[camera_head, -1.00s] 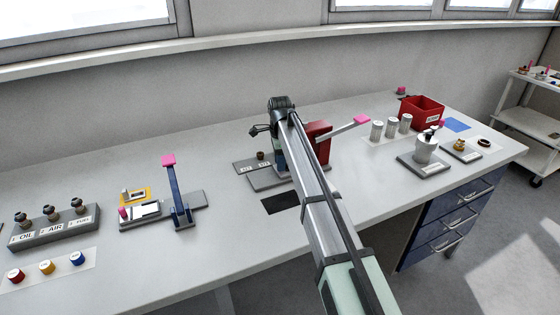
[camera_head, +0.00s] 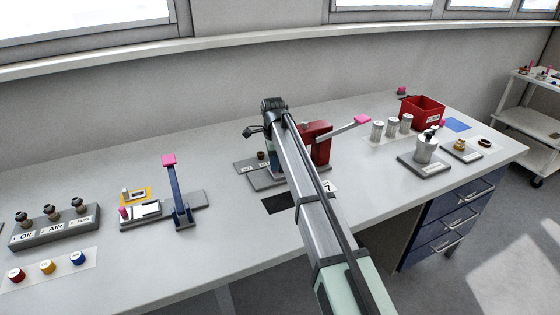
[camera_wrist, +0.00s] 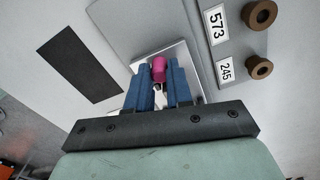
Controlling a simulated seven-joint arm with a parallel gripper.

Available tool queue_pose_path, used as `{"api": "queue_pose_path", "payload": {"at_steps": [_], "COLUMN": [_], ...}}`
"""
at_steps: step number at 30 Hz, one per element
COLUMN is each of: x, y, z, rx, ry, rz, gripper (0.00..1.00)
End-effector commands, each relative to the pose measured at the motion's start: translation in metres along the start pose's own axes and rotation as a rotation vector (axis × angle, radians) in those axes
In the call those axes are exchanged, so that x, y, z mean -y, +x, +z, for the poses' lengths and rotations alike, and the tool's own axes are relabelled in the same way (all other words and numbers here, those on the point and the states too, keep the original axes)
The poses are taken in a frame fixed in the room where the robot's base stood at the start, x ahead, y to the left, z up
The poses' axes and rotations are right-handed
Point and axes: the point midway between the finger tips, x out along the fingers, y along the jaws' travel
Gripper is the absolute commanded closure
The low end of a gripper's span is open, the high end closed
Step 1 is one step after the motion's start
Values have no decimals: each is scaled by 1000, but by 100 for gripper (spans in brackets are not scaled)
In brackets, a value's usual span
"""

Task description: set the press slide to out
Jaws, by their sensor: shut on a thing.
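In the wrist view, my gripper (camera_wrist: 159,80) has its two blue fingers shut on a pink knob (camera_wrist: 159,68). The knob stands on a silver plate (camera_wrist: 180,57), which looks like the press slide. In the head view, the red press (camera_head: 320,142) stands in mid-bench, with a grey lever ending in a pink grip (camera_head: 362,120) reaching right. My arm covers part of the press, and hides my fingers and the knob there. How far out the slide stands cannot be told.
A grey block with labels 573 and 245 and brown round fittings (camera_wrist: 260,14) is close right of my fingers. A black mat (camera_head: 279,203) lies in front of the press. A blue upright lever (camera_head: 178,195) stands left. Silver cylinders and a red bin (camera_head: 422,109) stand right.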

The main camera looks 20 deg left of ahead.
Motion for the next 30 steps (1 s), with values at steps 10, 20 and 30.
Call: {"api": "queue_pose_path", "payload": {"at_steps": [10,20,30], "x": [-22,-25,-25], "y": [0,0,0], "z": [79,93,94], "rx": [1,3,4], "ry": [-3,-1,-2], "rz": [1,2,2], "gripper": [100,100,61]}}
